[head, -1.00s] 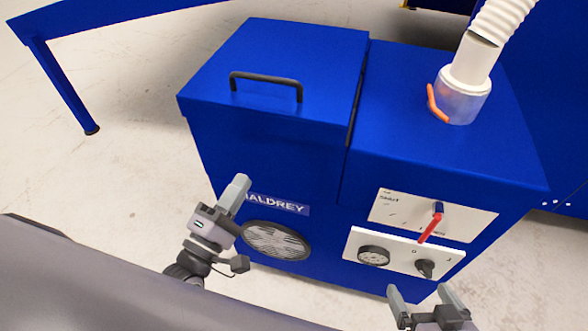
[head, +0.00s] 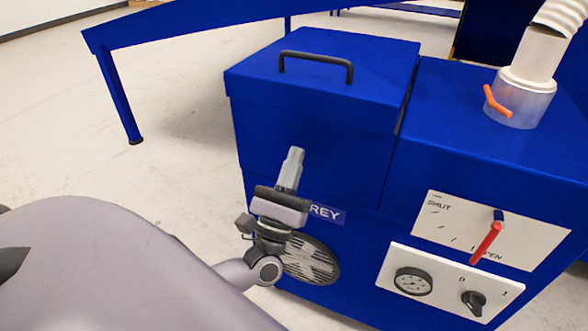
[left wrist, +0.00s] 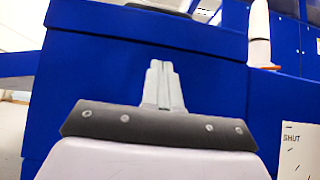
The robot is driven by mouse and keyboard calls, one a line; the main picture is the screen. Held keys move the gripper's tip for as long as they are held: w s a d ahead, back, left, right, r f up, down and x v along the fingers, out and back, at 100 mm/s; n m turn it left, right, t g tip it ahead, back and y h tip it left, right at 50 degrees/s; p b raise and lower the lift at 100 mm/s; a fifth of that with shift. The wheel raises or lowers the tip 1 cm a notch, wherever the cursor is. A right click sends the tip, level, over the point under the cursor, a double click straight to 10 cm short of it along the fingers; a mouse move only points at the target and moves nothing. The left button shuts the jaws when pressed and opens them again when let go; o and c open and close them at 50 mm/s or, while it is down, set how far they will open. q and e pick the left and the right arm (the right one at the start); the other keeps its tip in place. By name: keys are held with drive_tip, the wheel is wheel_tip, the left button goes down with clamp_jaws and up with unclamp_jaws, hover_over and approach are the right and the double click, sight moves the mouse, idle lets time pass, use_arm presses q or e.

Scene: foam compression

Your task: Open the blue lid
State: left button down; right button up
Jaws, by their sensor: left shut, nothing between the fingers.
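The blue lid (head: 325,85) is the square top of the left part of the blue machine, and it lies closed. A black bar handle (head: 316,58) stands on its top. My left gripper (head: 295,152) is shut and empty, pointing up in front of the machine's front face, below the lid and its handle. In the left wrist view the shut fingers of the left gripper (left wrist: 162,68) show against the blue front, with the lid's front edge (left wrist: 145,27) above them. My right gripper is not in view.
Right of the lid, a pipe collar (head: 520,100) with an orange lever carries a white hose (head: 565,15). The front has a red lever (head: 486,243), a gauge (head: 413,281) and a black knob (head: 473,302). A blue table (head: 180,30) stands behind left; the floor between is clear.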

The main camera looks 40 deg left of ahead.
sight(311, 90)
use_arm(q)
drive_tip(key=shift+h, duration=0.3)
drive_tip(key=w+r, duration=0.1)
drive_tip(key=r, duration=0.1)
drive_tip(key=w+r+p, duration=0.1)
drive_tip(key=r, duration=0.2)
drive_tip(key=w+a+r, duration=0.1)
drive_tip(key=w+r, duration=0.1)
drive_tip(key=r, duration=0.1)
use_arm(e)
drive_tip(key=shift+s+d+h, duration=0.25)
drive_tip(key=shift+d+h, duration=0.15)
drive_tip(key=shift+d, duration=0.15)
use_arm(q)
drive_tip(key=shift+r+p, duration=0.15)
drive_tip(key=shift+p, duration=0.15)
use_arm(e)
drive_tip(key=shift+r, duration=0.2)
